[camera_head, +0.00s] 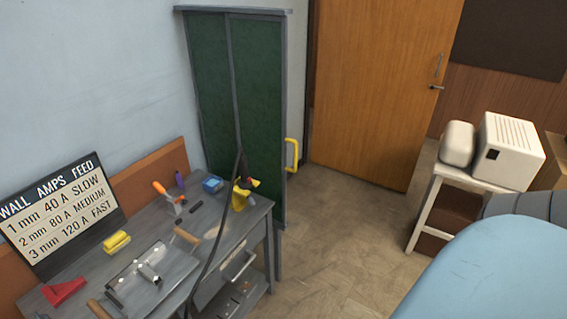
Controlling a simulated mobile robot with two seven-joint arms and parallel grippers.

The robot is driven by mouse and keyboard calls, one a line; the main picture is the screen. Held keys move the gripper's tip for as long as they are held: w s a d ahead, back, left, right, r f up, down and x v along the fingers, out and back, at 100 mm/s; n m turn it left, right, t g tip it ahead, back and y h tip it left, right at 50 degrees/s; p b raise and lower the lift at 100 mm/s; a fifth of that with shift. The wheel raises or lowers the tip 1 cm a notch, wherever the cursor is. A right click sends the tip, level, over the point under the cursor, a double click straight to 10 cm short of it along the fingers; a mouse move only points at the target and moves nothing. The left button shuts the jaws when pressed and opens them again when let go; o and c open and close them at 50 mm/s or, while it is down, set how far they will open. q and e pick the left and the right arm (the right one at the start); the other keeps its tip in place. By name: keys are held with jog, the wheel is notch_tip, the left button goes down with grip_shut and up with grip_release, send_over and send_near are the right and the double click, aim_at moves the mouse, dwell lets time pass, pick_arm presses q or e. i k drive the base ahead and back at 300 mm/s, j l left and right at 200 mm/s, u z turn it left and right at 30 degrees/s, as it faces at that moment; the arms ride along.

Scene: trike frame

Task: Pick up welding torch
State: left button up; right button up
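A dark torch-like tool with a reddish part, which looks like the welding torch (247,170), sits upright in a yellow holder (239,197) at the right end of the grey workbench (225,222). A thin black cable (218,238) runs beside it and down across the bench's front. The tool is small in view, so its handle and nozzle are hard to tell apart. Neither of my grippers shows in the head view.
The bench holds a settings board (58,212), a metal plate with wooden handles (150,278), a red piece (64,291) and small tools. A green cabinet (262,110) stands behind. Clear floor (345,230) lies right of the bench. A large light-blue surface (500,275) fills the lower right.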

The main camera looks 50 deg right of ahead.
aim_at(243, 183)
jog(key=z, duration=1.15)
